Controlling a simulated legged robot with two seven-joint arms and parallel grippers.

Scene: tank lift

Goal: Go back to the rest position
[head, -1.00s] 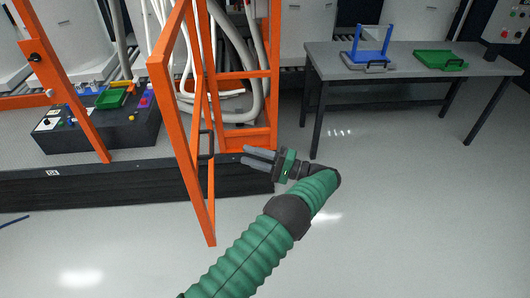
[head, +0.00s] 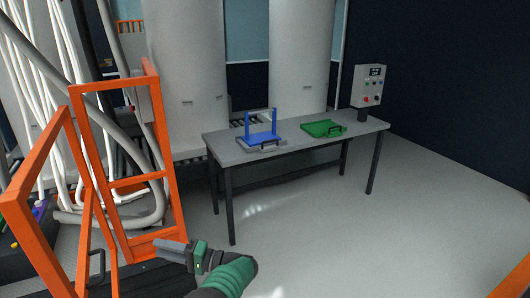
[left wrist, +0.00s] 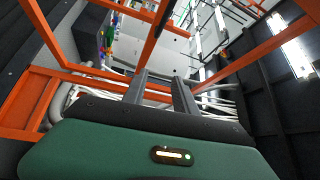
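My left gripper (head: 168,246), with grey fingers and a green sleeved arm, is low in the head view, in front of the orange frame. In the left wrist view its two fingers (left wrist: 160,82) stand apart with nothing between them. The orange frame gate (head: 75,185) stands to the left of the gripper in the head view, with a black handle on it. I cannot tell how far the fingers are from the orange bars. My right gripper is not in view.
A grey table (head: 220,148) stands beyond, bearing a blue stand (head: 262,137) and a green tray (head: 323,129). A control box (head: 369,86) rises at its right end. Pale hoses (head: 60,60) hang at left. The floor in front and to the right is mostly clear.

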